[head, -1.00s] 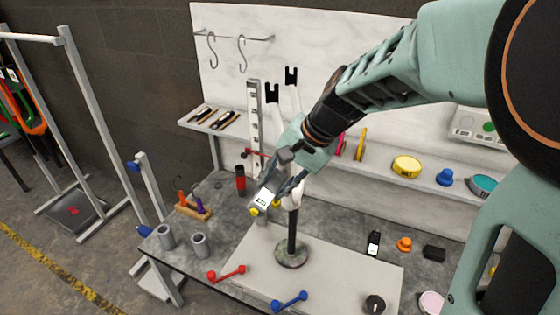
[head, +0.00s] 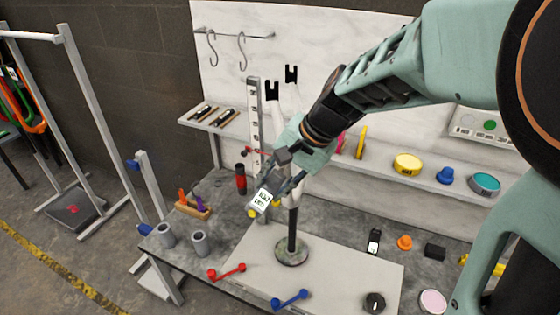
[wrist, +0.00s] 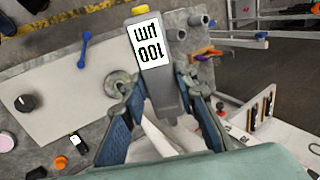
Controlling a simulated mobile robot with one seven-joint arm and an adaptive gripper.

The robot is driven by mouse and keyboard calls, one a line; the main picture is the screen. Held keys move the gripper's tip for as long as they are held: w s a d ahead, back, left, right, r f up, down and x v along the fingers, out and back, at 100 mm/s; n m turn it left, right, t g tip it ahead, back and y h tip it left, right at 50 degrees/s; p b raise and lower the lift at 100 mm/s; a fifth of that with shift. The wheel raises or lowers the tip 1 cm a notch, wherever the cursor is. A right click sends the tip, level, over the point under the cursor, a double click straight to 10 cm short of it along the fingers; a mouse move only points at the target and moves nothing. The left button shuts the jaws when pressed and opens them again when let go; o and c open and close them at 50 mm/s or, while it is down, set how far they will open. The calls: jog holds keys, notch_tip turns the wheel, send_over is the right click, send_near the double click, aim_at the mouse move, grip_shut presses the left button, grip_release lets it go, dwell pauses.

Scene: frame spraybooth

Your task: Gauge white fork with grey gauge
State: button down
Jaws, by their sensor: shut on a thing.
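The white fork (head: 275,120) stands upright on a dark post with a round base (head: 291,252), its two white arms ending in black notched tips. My gripper (head: 287,172) is in front of its lower part and hides some of it. My gripper is shut on the grey gauge (head: 262,199), which has a lit white display and a yellow end. In the wrist view the gauge (wrist: 152,72) sits between my fingers, its display upside down and reading 100 µm. White fork parts (wrist: 162,137) show behind the fingers. I cannot tell whether the gauge touches the fork.
A pale board (head: 340,285) on the bench carries red (head: 227,272) and blue (head: 290,300) double-ended pieces and a black knob (head: 374,302). Grey cups (head: 200,243) stand at left. A ruled upright (head: 254,125) is close behind my gripper. A shelf (head: 440,183) runs behind.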

aim_at(255, 207)
jog(key=shift+s+a+r+b, duration=0.1)
jog(key=shift+s+a, duration=0.3)
jog(key=shift+s, duration=0.75)
jog(key=shift+s+a+b, duration=0.15)
jog(key=shift+s+a, duration=0.3)
jog(key=shift+s, duration=0.65)
jog(key=shift+s+a+r+b, duration=0.1)
jog(key=shift+s+a, duration=0.3)
jog(key=shift+s, duration=0.75)
jog(key=shift+w+d+f+p, duration=0.15)
jog(key=shift+w+d, duration=0.35)
jog(key=shift+w, duration=0.8)
jog(key=shift+w+d+r+p, duration=0.15)
jog(key=shift+w+d, duration=0.3)
jog(key=shift+w, duration=0.8)
jog(key=shift+w+d+f+p, duration=0.2)
jog(key=shift+w+d, duration=0.3)
jog(key=shift+w, duration=0.8)
